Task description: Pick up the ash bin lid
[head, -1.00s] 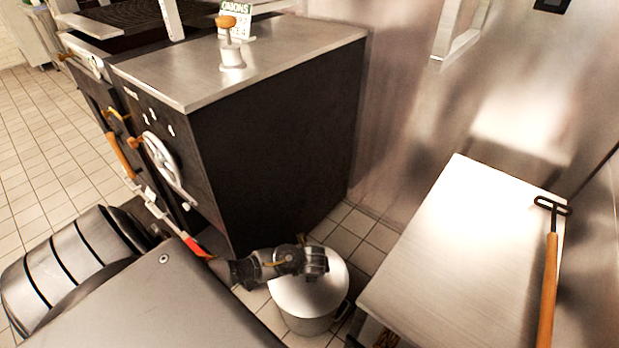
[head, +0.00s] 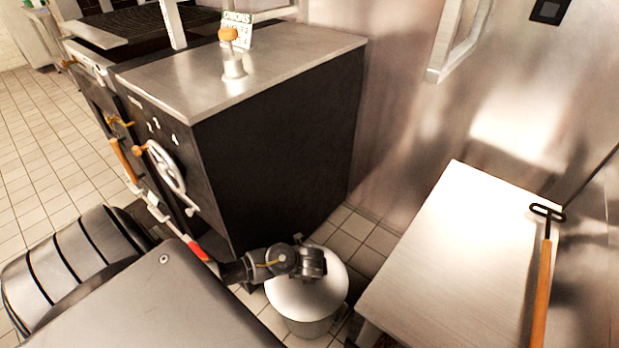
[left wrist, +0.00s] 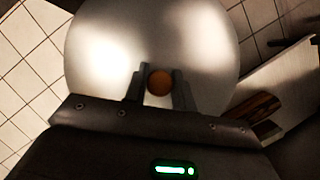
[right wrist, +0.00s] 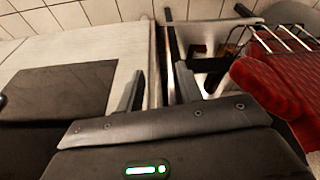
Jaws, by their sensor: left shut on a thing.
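The ash bin lid (head: 290,295) is a round, pale metal disc on the floor-standing ash bin (head: 310,326), between the dark cabinet and the steel table. My left gripper (head: 312,264) reaches over it from the left. In the left wrist view the lid (left wrist: 205,45) fills the upper middle, and my left gripper (left wrist: 159,74) is shut on its round orange-brown knob (left wrist: 159,84). I cannot tell whether any gap parts the lid from the bin. My right gripper (right wrist: 160,88) is open and empty in the right wrist view; the head view does not show it.
The dark cabinet (head: 285,155) with a steel top stands just behind the bin. The steel table (head: 440,260) stands close on the right, with a wooden-handled tool (head: 541,295) on it. A red object (right wrist: 270,95) and a wire rack (right wrist: 283,40) show in the right wrist view.

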